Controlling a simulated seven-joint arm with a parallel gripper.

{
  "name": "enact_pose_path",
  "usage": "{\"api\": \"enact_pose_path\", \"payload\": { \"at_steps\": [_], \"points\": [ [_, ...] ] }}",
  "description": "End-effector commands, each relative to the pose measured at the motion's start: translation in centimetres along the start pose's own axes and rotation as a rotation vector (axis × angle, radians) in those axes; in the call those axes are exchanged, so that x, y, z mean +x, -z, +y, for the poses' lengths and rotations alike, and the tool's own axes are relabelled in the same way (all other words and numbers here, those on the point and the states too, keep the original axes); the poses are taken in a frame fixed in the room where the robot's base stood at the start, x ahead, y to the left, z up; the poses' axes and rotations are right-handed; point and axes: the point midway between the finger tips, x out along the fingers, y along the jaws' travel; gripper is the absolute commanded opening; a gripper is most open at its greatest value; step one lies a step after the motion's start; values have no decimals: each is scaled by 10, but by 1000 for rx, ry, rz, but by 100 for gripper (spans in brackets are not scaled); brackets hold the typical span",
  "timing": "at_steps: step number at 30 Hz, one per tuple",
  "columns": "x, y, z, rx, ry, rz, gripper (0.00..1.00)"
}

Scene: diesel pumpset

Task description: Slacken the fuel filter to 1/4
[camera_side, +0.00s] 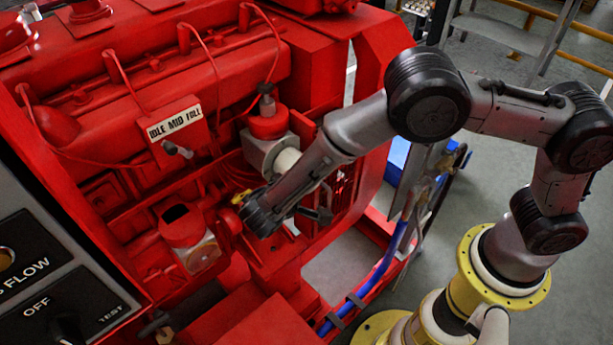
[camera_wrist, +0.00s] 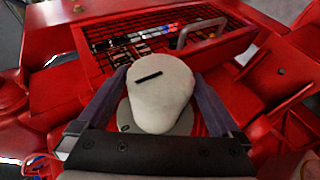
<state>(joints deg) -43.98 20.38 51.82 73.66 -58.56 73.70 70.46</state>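The fuel filter, a pale off-white cylinder with a black line on its rounded end, is in the middle of the wrist view (camera_wrist: 162,92). My gripper (camera_wrist: 160,72) has one grey-purple finger on each side of it. The fingertips are very close to its sides; I cannot tell whether they touch. A grey disc shows at the filter's foot. In the side view, a cream cylinder (camera_side: 288,160), likely the filter, sticks out of a grey housing below a red cap, partly behind my arm. My fingers are not clear there.
The red engine (camera_side: 110,110) fills the left, with thin red pipes and a lever plate (camera_side: 174,124) marked IDLE MID FULL. A dark switch panel (camera_side: 60,300) stands at the lower left. Red ledges and a wire guard (camera_wrist: 125,45) surround the filter closely. A blue hose (camera_side: 385,262) runs at the right.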

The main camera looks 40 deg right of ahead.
Motion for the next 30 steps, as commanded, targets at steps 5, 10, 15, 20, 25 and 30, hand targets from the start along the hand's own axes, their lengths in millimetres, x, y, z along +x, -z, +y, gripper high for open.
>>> {"api": "enact_pose_path", "payload": {
  "at_steps": [5, 10, 15, 20, 25, 30],
  "points": [
    [0, 0, 0, 0, 0, 0, 100],
    [-10, 1, 0, 1, 0, 2, 100],
    [-42, 1, -1, 1, 2, 5, 100],
    [-78, 1, -1, 0, 2, 5, 100],
    [-110, 0, -1, 0, 2, 3, 100],
    [-131, 0, 0, 1, 1, 2, 100]
  ]
}}
